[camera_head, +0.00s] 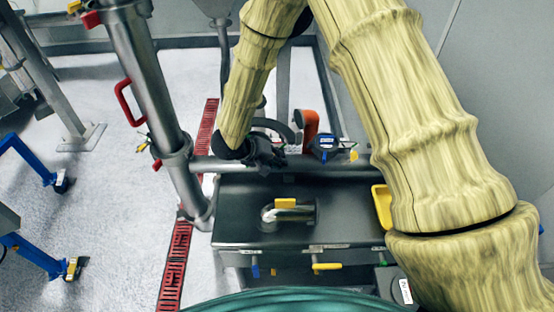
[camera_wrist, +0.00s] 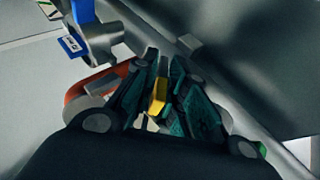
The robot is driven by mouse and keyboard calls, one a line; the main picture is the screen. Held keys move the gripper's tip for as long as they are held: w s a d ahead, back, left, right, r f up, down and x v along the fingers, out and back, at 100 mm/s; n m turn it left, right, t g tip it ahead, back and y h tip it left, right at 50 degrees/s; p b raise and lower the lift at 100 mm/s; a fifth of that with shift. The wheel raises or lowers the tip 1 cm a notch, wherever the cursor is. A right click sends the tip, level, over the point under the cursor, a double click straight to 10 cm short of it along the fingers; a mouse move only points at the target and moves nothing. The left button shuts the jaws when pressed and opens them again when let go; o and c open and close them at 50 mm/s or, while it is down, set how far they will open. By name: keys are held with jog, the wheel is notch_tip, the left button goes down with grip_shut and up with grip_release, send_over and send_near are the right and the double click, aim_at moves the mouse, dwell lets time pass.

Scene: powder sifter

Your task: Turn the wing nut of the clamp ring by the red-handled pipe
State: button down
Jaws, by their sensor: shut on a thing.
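My gripper (camera_head: 268,155) is beside the horizontal steel pipe, to the right of the tall pipe (camera_head: 158,90) with the red handle (camera_head: 127,102). In the wrist view my gripper (camera_wrist: 160,85) has its dark green finger pads closed about a small yellow piece (camera_wrist: 158,97), which looks like the wing nut. The clamp ring under it is mostly hidden by my fingers, and I cannot make out its outline. In the head view my gripper's dark body hides the held piece.
An orange-red elbow (camera_head: 309,125) and a blue-topped part (camera_head: 324,146) stand close to the right of my gripper. A dark machine top (camera_head: 240,200) with a steel elbow (camera_head: 282,213) lies in front. Open floor (camera_head: 110,215) is at left, with blue-legged stands (camera_head: 25,160).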

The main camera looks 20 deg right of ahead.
jog(key=m+t+y, duration=0.1)
jog(key=y, duration=0.3)
jog(key=shift+d, duration=0.15)
jog(key=t+y+b, duration=0.1)
jog(key=y+b, duration=0.1)
jog(key=y, duration=0.1)
jog(key=shift+s+f+m+y+b, duration=0.1)
jog(key=shift+m+y+b, duration=0.25)
jog(key=shift+m+y, duration=0.05)
jog(key=y+b, duration=0.2)
jog(key=b, duration=0.1)
jog(key=m+t+y+b, duration=0.1)
jog(key=y+b, duration=0.1)
jog(key=b, duration=0.2)
jog(key=shift+d+f, duration=0.15)
jog(key=shift+d, duration=0.05)
jog(key=t+y+b, duration=0.1)
jog(key=y+b, duration=0.1)
jog(key=b, duration=0.1)
jog(key=shift+r+m+y+b, duration=0.2)
jog(key=shift+m+y+b, duration=0.15)
jog(key=shift+b, duration=0.45)
jog(key=shift+y, duration=0.25)
jog(key=c, duration=1.6)
grip_release()
jog(key=shift+r, duration=0.2)
